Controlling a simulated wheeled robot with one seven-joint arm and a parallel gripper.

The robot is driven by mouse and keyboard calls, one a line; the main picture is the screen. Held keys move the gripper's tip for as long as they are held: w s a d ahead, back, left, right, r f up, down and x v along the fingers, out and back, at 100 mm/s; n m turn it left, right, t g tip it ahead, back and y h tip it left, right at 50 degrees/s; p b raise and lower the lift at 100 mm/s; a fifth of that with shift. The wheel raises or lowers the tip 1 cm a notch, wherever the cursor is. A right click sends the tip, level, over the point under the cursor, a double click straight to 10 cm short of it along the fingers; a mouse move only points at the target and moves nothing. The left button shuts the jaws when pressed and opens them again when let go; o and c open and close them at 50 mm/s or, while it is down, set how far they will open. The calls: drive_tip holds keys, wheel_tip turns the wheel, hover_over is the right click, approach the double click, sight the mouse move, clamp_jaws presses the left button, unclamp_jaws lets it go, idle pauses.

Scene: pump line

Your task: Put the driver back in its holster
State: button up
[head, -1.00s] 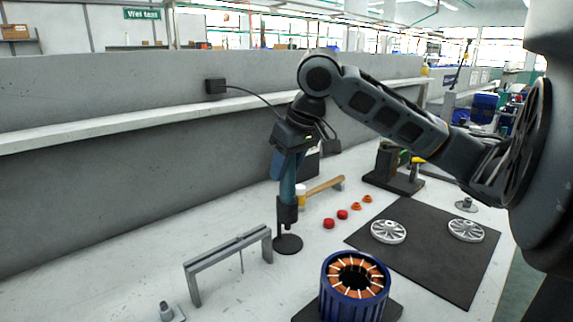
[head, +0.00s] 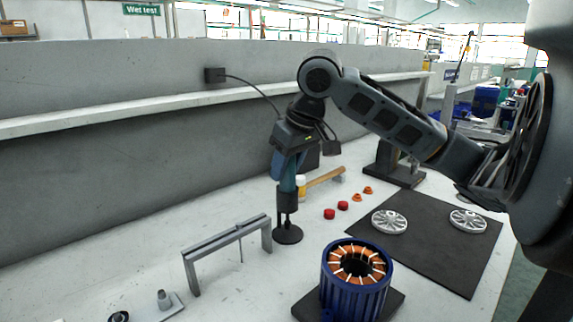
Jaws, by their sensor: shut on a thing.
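My gripper (head: 294,137) points down over the table, shut on the driver (head: 288,175), a slim upright blue-teal tool. Its jaws are mostly hidden by the wrist. Directly below is what looks like the holster, a dark cup (head: 288,199) on a thin post above a round black base (head: 288,235). The driver's lower end meets the cup's top and appears in line with it. How deep it sits inside cannot be seen. A black cable runs from a wall box (head: 214,75) to the top of the gripper area.
A grey metal bridge (head: 228,238) stands just left of the holster. A blue motor stator (head: 356,285) is in front, right. A hammer (head: 325,177), red caps (head: 329,213) and orange rings (head: 368,190) lie behind, right. A dark mat (head: 440,255) holds two silver wheels (head: 390,221).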

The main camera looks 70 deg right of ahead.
drive_tip(key=shift+f+b, duration=0.4)
drive_tip(key=shift+f, duration=0.3)
drive_tip(key=o, duration=1.5)
drive_tip(key=shift+r, duration=0.1)
drive_tip(key=shift+r+p, duration=2.7)
drive_tip(key=shift+r, duration=0.2)
drive_tip(key=shift+r, duration=0.1)
